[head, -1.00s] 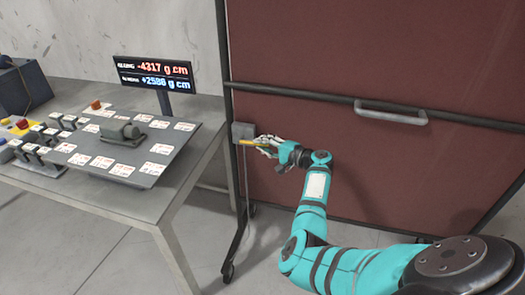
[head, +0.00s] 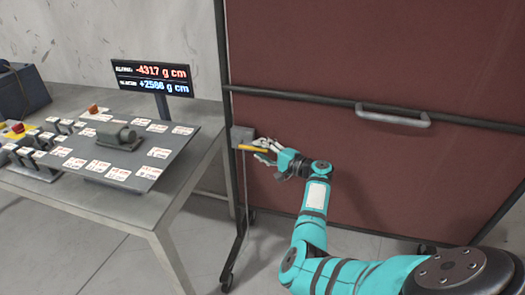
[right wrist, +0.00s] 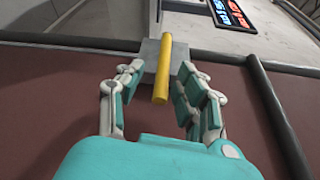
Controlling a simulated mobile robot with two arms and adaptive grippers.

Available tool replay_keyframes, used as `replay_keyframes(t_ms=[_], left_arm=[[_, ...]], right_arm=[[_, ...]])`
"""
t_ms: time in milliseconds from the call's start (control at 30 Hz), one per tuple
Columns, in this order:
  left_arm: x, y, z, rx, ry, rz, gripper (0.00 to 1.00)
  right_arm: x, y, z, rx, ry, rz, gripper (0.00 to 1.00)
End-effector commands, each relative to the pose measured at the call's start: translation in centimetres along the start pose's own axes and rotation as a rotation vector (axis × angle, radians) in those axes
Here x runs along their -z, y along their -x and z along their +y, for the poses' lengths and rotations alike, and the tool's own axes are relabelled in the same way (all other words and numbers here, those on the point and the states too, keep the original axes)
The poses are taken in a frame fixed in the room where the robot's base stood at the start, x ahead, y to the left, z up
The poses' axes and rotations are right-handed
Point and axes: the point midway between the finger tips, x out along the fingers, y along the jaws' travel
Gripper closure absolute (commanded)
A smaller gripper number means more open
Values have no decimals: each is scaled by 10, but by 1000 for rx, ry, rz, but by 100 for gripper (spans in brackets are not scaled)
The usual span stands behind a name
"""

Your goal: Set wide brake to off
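The brake is a grey box (head: 241,134) with a yellow lever (head: 250,148), on the left upright of a dark red panel (head: 350,60). My right gripper (head: 266,150) is at the lever's free end. In the right wrist view the gripper (right wrist: 160,88) is open, with its fingers on both sides of the yellow lever (right wrist: 162,75) and gaps visible to each side. The grey box (right wrist: 170,55) shows beyond the fingertips. My left gripper is not in view.
A grey table (head: 135,215) at the left carries a tilted board with labelled cards (head: 120,150), switches and a display (head: 152,78). A black rail (head: 300,97) crosses the panel, with a grey handle (head: 392,115) on it. Open floor lies below.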

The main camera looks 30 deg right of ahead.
Motion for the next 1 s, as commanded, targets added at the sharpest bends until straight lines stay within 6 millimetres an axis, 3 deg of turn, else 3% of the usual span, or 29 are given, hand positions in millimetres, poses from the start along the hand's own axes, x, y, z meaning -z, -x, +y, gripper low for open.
replay_keyframes(t_ms=[333, 733, 1000], left_arm=[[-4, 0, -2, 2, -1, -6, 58], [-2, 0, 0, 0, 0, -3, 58], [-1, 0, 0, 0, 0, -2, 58]], right_arm=[[1, 11, 1, -2, 1, 2, 64], [0, 91, 2, -4, 1, 2, 64], [0, 118, 1, -2, 0, 0, 64]])
